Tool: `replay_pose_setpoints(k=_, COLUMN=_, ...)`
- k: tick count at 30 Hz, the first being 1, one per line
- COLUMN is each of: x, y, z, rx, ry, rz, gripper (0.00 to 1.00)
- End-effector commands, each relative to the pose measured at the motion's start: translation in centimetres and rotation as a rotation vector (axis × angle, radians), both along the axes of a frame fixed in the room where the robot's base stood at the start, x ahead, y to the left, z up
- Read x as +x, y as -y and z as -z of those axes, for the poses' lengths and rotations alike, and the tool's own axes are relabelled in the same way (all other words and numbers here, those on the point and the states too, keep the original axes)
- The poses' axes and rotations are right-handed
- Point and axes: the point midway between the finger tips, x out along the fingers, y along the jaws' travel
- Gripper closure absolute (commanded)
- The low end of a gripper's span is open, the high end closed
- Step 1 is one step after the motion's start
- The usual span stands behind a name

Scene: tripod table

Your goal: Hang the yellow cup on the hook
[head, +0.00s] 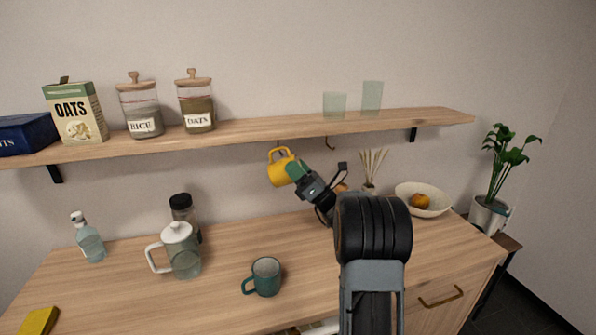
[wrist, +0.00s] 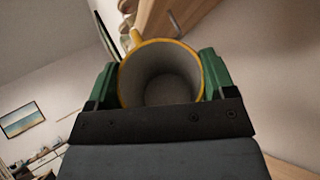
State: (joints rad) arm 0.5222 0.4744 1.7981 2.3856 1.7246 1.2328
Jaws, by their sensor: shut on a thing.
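The yellow cup (head: 281,172) is up in the air just below the front of the wall shelf, tilted, with its handle at the upper left. My gripper (head: 297,171) is shut on it from the right. In the wrist view, the cup (wrist: 160,85) sits between the green fingers with its mouth facing the camera and its handle at the upper left. One dark hook (head: 278,144) hangs under the shelf just above the cup; I cannot tell whether the handle touches it. Another hook (head: 329,146) hangs empty farther right.
A teal mug (head: 265,277), a pitcher (head: 182,252), a dark-lidded jar (head: 183,207) and a bottle (head: 88,240) stand on the counter (head: 215,300). A bowl (head: 432,200) is at the right. The shelf (head: 250,133) carries jars, boxes and glasses.

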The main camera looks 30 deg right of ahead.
Motion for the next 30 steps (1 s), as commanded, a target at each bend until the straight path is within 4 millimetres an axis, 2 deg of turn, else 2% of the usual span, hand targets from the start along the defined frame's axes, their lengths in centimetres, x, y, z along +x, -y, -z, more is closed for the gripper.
replay_pose_setpoints(k=16, x=2.9, y=0.6, z=0.5, rx=0.001, ry=0.002, rz=0.001, gripper=0.54)
replay_pose_setpoints(k=30, x=2.9, y=0.6, z=1.3, rx=0.0, ry=0.002, rz=0.0, gripper=0.54)
